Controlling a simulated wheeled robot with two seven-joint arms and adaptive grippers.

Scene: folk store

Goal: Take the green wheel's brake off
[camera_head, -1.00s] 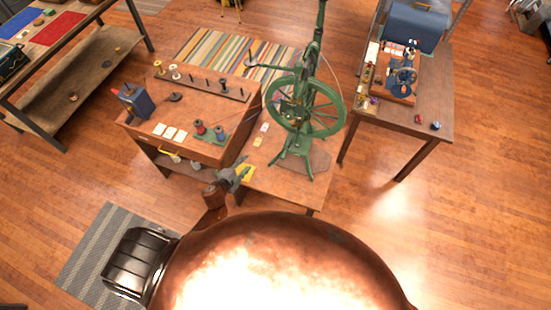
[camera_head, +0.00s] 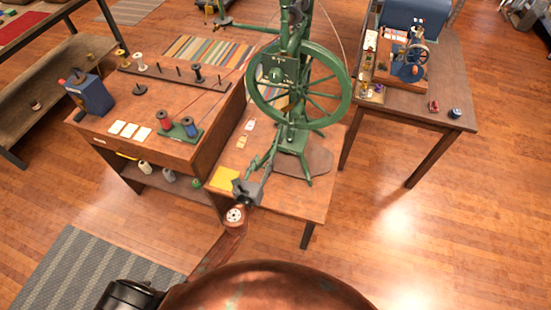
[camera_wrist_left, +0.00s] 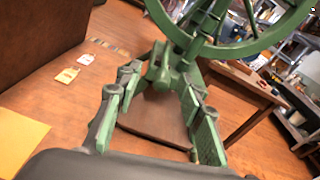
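The green wheel (camera_head: 298,90) stands upright on the low end of a wooden table, its post rising from a green foot (camera_head: 297,140). In the left wrist view its rim (camera_wrist_left: 235,45) crosses the top, and a stubby green part (camera_wrist_left: 157,66) shows between my fingers. I cannot tell which part is the brake. My left gripper (camera_head: 262,163) is in front of the wheel's foot, slightly left of it. In the left wrist view its two fingers (camera_wrist_left: 163,85) are spread apart, with nothing clearly held. My right gripper is not in view.
A yellow card (camera_head: 224,178) lies left of my gripper. The higher bench (camera_head: 185,80) to the left holds spools (camera_head: 190,127) and a blue box (camera_head: 90,95). A side table (camera_head: 430,107) with a small machine stands right, across open floor.

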